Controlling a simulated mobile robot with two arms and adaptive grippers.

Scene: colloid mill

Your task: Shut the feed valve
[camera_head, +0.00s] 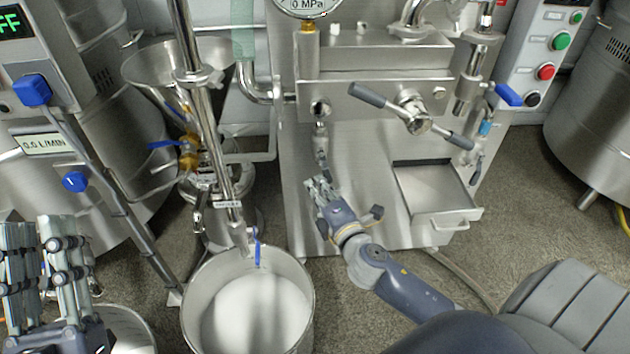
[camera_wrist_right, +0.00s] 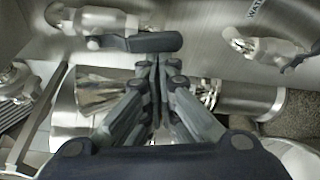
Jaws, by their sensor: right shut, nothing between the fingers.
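I cannot tell for sure which valve is the feed valve. A small metal valve (camera_head: 320,140) hangs on the machine's front, just beyond my right gripper (camera_head: 320,186). In the right wrist view, a silver valve with a dark grey lever (camera_wrist_right: 150,42) lies across the view, directly ahead of the right gripper (camera_wrist_right: 156,62). The lever is close to the fingertips; I cannot tell whether they touch. The right gripper is shut and empty. My left gripper (camera_head: 38,228) is open at the lower left, far from the machine, with nothing seen between its fingers.
A bucket of white material (camera_head: 187,310) stands below the blue-handled outlet (camera_head: 257,250). A funnel hopper (camera_head: 150,62) with a brass valve (camera_head: 188,152) is behind it. A two-armed grey handle (camera_head: 410,110) and an open drawer (camera_head: 447,217) are right of my right gripper. A second valve (camera_wrist_right: 262,48) shows in the wrist view.

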